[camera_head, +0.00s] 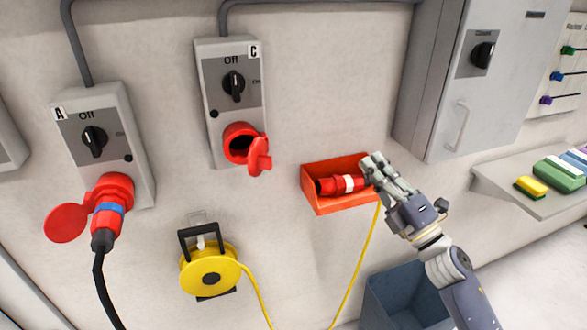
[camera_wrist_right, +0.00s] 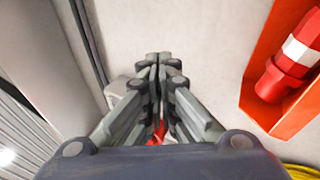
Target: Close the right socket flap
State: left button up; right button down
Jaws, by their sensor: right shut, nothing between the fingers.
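The right socket (camera_head: 238,143), on the grey switch box C (camera_head: 221,136), is a red round socket with a dark opening. Its red flap (camera_head: 259,157) hangs open at the lower right of the opening. My right gripper (camera_head: 371,162) is shut and empty, to the right of the flap, close to the red-orange box on the wall. In the right wrist view its fingers (camera_wrist_right: 158,62) are together, and a bit of red shows between the finger links. My left gripper is not in view.
A red plug (camera_head: 342,184) lies in the red-orange box (camera_head: 332,208), which also shows in the right wrist view (camera_wrist_right: 262,112). Box A (camera_head: 73,125) has a plugged-in cable. A yellow reel (camera_head: 209,270) hangs below. A grey cabinet (camera_head: 440,85) stands out at the right.

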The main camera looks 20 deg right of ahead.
jog(key=s+a+r+n+g+y, duration=0.35)
jog(key=r+n+y, duration=0.35)
jog(key=n, duration=0.4)
jog(key=n+g+y+p, duration=0.3)
jog(key=n+g+p, duration=0.4)
jog(key=n+g, duration=0.55)
send_near(265, 159)
jog(key=w+a+f+n+t, duration=0.2)
jog(key=a+f, duration=0.1)
jog(key=a, duration=0.1)
jog(key=shift+w+a+r, duration=0.1)
jog(key=shift+a, duration=0.3)
jog(key=shift+h, duration=0.3)
